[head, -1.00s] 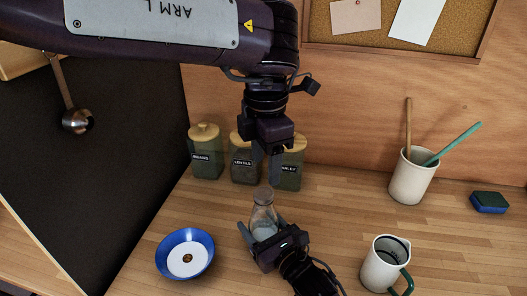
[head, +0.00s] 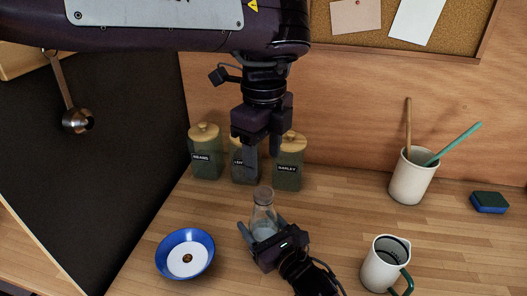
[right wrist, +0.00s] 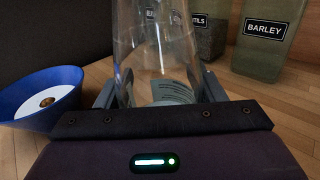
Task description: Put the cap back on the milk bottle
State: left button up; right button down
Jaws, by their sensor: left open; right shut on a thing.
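The clear glass milk bottle (head: 263,212) stands upright on the wooden counter. My right gripper (head: 262,228) is shut around its body, with one finger on each side; the right wrist view shows the glass (right wrist: 155,50) between the fingers. The bottle's top looks greyish brown in the head view, and I cannot tell whether a cap sits on it. The top is cut off in the right wrist view. My left gripper (head: 257,154) is open above and behind the bottle, pointing down, with no cap visible between its fingers.
A blue bowl (head: 165,260) with a white inside and a small brown spot or object is left of the bottle. Jars, including beans (head: 206,158) and barley (head: 289,168), stand behind. A pitcher (head: 383,268), utensil crock (head: 410,180) and sponge (head: 489,202) are right.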

aim_at(264, 193)
dwell(0.4)
pick_arm(q)
jog(key=shift+f, duration=4)
jog(key=shift+c, duration=0.2)
jog(key=c, duration=1)
jog(key=m, duration=0.5)
jog(key=shift+m, duration=0.3)
jog(key=m, duration=0.5)
jog(key=shift+m, duration=0.3)
jog(key=o, duration=1.2)
jog(key=shift+r, duration=0.1)
